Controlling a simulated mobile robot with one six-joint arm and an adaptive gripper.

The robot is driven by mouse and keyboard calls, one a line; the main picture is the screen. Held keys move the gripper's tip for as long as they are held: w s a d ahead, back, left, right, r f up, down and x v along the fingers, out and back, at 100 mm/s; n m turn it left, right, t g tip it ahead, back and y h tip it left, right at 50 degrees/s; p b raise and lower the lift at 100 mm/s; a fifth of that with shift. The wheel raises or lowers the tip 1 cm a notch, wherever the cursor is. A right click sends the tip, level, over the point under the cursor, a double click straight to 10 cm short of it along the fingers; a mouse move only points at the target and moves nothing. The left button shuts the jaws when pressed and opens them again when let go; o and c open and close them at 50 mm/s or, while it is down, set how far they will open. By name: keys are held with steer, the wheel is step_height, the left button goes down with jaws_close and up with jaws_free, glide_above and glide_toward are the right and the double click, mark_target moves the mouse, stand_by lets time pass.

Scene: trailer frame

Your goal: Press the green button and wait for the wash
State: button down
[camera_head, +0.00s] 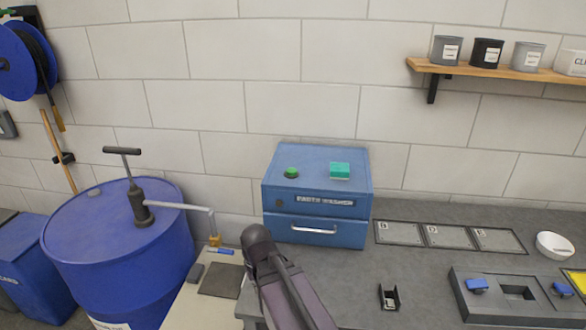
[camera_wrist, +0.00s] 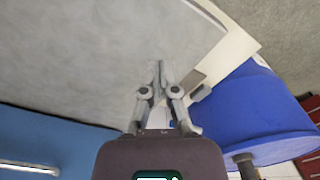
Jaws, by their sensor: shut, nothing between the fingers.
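The blue parts washer (camera_head: 317,188) stands on the grey bench against the wall. The round green button (camera_head: 291,172) is on the left of its top, and a teal-green block or light (camera_head: 340,170) is on the right. Nothing touches the button. The washer's drawer front has a pale handle (camera_head: 315,229). My arm is in front of the washer, low and to its left; its fingers cannot be made out in the head view. In the wrist view my gripper (camera_wrist: 161,66) is shut and empty above the bench. The washer's blue side (camera_wrist: 55,142) shows at lower left there.
A blue drum (camera_head: 110,250) with a hand pump stands left of the bench; it also shows in the wrist view (camera_wrist: 245,115). Right on the bench are marked plates (camera_head: 447,236), a white bowl (camera_head: 554,245) and a dark fixture (camera_head: 500,300). A shelf with cans hangs above.

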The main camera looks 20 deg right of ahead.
steer(key=w+d+r+t+y+p, duration=0.1)
steer(key=w+d+r+p, duration=0.1)
steer(key=w+r+p, duration=0.45)
step_height(320, 180, up, 25)
steer(key=m+t+y+p, duration=0.3)
steer(key=t+p, duration=0.4)
steer(key=p, duration=1.2)
glide_above(288, 169)
steer(key=s+d, duration=0.1)
steer(key=s, duration=0.1)
steer(key=shift+w, duration=0.2)
steer(key=shift+f+b, duration=0.25)
steer(key=shift+b, duration=0.2)
step_height(288, 169, down, 8)
steer(key=b, duration=0.8)
steer(key=shift+f, duration=0.2)
steer(key=shift+f+b, duration=0.95)
steer(key=shift+b, duration=0.2)
steer(key=shift+r, duration=0.15)
steer(key=shift+r+p, duration=0.85)
steer(key=shift+p, duration=0.1)
